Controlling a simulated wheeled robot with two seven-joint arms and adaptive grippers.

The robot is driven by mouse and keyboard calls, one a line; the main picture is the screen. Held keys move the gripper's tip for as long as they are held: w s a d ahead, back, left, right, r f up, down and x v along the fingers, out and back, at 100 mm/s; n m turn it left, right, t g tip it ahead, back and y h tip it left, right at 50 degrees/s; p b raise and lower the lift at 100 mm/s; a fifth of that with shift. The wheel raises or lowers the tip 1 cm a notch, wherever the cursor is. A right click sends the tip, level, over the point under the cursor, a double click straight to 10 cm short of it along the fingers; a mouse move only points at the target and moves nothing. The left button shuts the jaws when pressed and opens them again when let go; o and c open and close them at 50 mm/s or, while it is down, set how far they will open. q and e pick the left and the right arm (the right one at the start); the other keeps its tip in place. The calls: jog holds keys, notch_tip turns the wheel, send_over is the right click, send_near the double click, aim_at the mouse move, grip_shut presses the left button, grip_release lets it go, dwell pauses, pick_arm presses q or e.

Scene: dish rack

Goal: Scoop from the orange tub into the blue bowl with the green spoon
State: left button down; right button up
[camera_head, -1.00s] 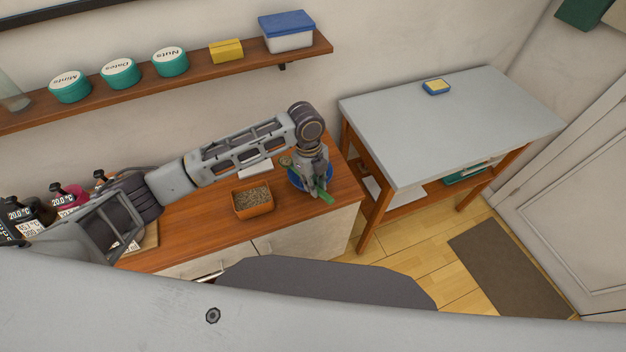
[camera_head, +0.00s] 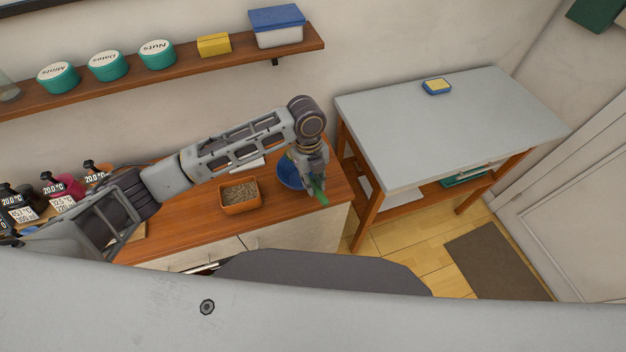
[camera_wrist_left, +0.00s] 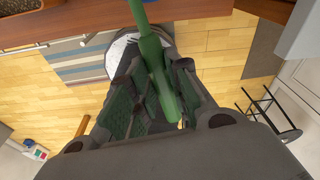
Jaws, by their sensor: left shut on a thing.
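The orange tub (camera_head: 242,209) stands on the wooden counter, holding grainy brown stuff. The blue bowl (camera_head: 287,174) is to its right, partly hidden by my left gripper (camera_head: 315,178). That gripper is shut on the green spoon (camera_head: 319,194), over the bowl's right side near the counter's right end. The wrist view shows the green spoon (camera_wrist_left: 153,55) running between the two fingers of my left gripper (camera_wrist_left: 152,80) and out past the top edge. The spoon's scooping end is not clearly seen, and I cannot tell whether it carries anything. My right gripper is out of view.
A wall shelf (camera_head: 200,70) with teal tins, a yellow box and a blue-lidded container (camera_head: 277,28) is behind. Several bottles (camera_head: 60,192) stand at the counter's left. A grey-topped table (camera_head: 450,120) with a sponge (camera_head: 437,87) stands right, past a gap.

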pick_arm(q)
jog(key=shift+s+a+m, duration=0.2)
jog(key=shift+m, duration=0.5)
jog(key=shift+m, duration=0.4)
jog(key=shift+f+b, duration=0.45)
jog(key=shift+f, duration=0.7)
jog(key=shift+a, duration=0.1)
